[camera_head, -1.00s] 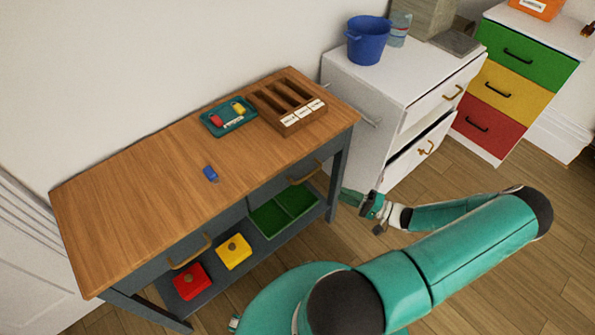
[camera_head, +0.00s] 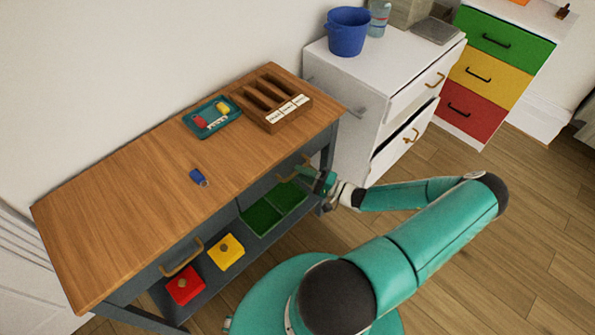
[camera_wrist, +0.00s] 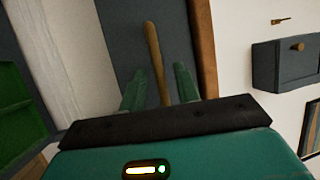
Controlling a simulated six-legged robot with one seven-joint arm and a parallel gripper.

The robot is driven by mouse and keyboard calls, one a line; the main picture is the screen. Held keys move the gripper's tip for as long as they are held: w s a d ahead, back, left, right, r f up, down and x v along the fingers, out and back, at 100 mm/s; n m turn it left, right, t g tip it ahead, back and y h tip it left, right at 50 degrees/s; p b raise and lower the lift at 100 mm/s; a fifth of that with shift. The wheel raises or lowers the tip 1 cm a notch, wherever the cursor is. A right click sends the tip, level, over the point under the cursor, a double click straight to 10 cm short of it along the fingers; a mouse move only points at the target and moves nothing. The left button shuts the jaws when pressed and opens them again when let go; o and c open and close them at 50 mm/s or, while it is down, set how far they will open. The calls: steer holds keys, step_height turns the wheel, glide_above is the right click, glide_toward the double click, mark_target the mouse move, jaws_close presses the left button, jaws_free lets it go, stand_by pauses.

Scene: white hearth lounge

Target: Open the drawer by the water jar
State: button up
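A clear bluish jar (camera_head: 379,18) stands on the white cabinet (camera_head: 340,115), behind a blue bucket. The cabinet's upper drawer (camera_head: 412,97) looks shut. A dark gap shows above its lower drawer (camera_head: 392,155), which seems slightly out. The wooden-topped table has a right drawer with a wooden bar handle (camera_head: 292,170) and a left drawer handle (camera_head: 182,258). My gripper (camera_head: 318,184) is at the table's right end, near the right handle. In the wrist view, my gripper (camera_wrist: 160,88) is open, with a finger on each side of a wooden bar handle (camera_wrist: 154,60).
On the table top (camera_head: 120,205) are a teal tray (camera_head: 228,128), a wooden slotted box (camera_head: 285,112) and a small blue item (camera_head: 198,177). Its lower shelf holds red and yellow boxes and green bins (camera_head: 262,217). A coloured drawer unit (camera_head: 478,72) stands at the right. Floor there is clear.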

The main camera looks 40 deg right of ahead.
steer(key=shift+x, duration=0.85)
jaws_close()
steer(key=shift+s, duration=0.1)
steer(key=s, duration=2.2)
steer(key=shift+s+d, duration=0.35)
steer(key=shift+s, duration=0.05)
jaws_free()
